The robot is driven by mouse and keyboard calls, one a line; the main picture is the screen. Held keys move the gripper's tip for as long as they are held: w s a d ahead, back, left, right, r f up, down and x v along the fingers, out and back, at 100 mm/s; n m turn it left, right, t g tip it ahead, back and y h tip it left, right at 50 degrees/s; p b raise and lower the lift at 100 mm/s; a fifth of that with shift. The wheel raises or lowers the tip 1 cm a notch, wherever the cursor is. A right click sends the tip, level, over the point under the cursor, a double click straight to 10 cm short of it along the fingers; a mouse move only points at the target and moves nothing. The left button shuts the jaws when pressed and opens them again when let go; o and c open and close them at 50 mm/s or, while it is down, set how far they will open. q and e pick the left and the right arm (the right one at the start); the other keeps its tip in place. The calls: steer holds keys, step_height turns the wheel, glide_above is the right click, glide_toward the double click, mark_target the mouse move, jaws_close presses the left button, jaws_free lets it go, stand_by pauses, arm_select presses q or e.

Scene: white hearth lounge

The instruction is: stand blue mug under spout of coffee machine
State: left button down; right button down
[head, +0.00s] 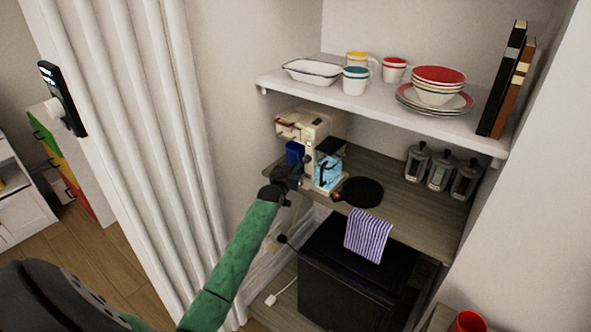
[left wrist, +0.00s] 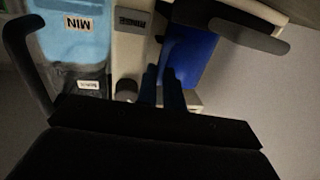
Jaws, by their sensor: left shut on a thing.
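The cream coffee machine (head: 311,125) stands at the left end of the wooden counter, with a light-blue water tank (head: 328,172) on its side. The blue mug (head: 294,152) shows below the machine's overhanging left part, partly hidden by my left gripper (head: 289,180). In the left wrist view the blue mug (left wrist: 193,55) is beside the machine's cream body, and my left fingers (left wrist: 164,88) are close together at it, shut on it. The exact grip point is dark. I cannot tell whether the mug touches the machine's base. My right gripper is not in view.
A black pan (head: 361,191) and a striped cloth (head: 368,236) lie right of the machine. Several glass jars (head: 440,169) stand farther right. A white shelf (head: 385,107) with dishes hangs above. A pleated white curtain (head: 150,130) is on the left.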

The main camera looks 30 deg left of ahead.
arm_select(q)
steer(key=shift+f, duration=0.1)
steer(key=c, duration=1.8)
jaws_free()
